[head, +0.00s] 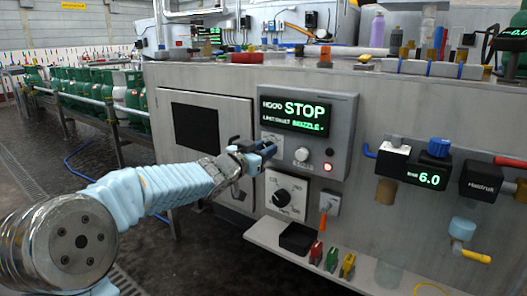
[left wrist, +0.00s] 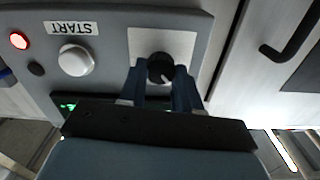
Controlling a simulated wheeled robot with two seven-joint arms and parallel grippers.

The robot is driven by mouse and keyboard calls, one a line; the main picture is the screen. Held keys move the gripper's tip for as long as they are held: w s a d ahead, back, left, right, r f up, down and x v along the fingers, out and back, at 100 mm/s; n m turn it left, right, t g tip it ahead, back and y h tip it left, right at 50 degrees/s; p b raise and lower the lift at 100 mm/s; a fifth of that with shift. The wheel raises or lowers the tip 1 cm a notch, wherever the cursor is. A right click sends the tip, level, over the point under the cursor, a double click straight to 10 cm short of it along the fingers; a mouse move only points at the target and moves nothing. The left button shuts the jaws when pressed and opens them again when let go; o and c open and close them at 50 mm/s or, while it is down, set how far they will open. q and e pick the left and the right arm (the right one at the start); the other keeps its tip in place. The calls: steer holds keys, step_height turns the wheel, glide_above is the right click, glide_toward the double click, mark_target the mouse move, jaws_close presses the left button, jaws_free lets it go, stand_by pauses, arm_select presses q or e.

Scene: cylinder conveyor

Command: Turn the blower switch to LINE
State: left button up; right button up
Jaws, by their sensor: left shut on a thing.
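A black rotary knob (left wrist: 160,66) sits on a light plate (left wrist: 178,42) on the grey control box (head: 347,110). I take it for the blower switch; no position labels are readable. My left gripper (head: 261,152) reaches the box's lower left in the head view and hides most of the knob there. In the left wrist view the blue fingers of my left gripper (left wrist: 160,82) are shut on the knob, one on each side. A light pointer mark shows on the knob's face, toward the lower right of that upside-down picture. My right gripper is not in view.
The box has a display (head: 305,111) reading STOP, a white START button (head: 302,154) and a lit red lamp (head: 328,167). A larger dial (head: 282,197) is below. A shelf (head: 300,258) with coloured clips juts out underneath. Green cylinders (head: 95,85) stand on the conveyor at left.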

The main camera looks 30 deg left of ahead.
arm_select(q)
steer(key=shift+d+f+m+b, duration=0.1)
steer(key=shift+m+b, duration=1.1)
steer(key=shift+m, duration=2.4)
steer(key=o, duration=1.1)
steer(key=shift+c, duration=0.2)
steer(key=shift+m, duration=0.3)
steer(key=s+a+p, duration=0.1)
steer(key=s+p, duration=0.1)
steer(key=s, duration=1.1)
steer(key=shift+s, duration=0.4)
